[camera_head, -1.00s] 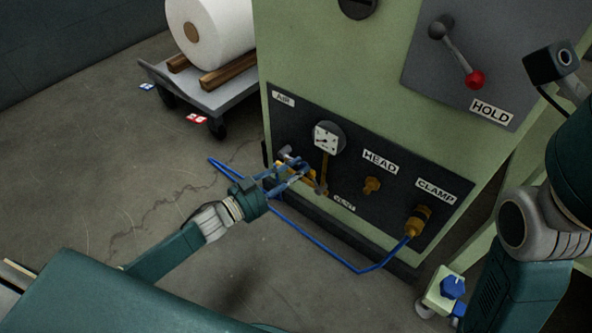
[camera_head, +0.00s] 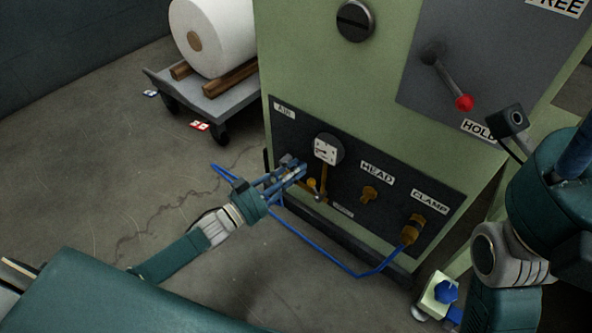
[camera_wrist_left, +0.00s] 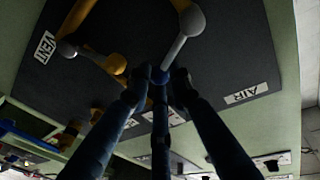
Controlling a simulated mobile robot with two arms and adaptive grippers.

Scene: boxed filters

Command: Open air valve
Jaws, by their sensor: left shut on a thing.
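The air valve sits at the lower left of the dark panel (camera_head: 360,205) on the green machine, under the AIR label (camera_head: 285,109) and left of the gauge (camera_head: 326,149). My left gripper (camera_head: 294,171) is at this valve, its fingers around the handle and hiding most of it. In the left wrist view, the grey valve lever (camera_wrist_left: 182,42) runs down from its round pivot, and its end lies between the dark fingertips (camera_wrist_left: 160,82). A yellow knob (camera_head: 312,184) and brass piping show just right of the fingers.
A blue hose (camera_head: 330,262) runs from the CLAMP fitting (camera_head: 412,231) along the floor below the panel. A HEAD fitting (camera_head: 369,193) sits mid-panel. A red-knobbed lever (camera_head: 463,102) is above right.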

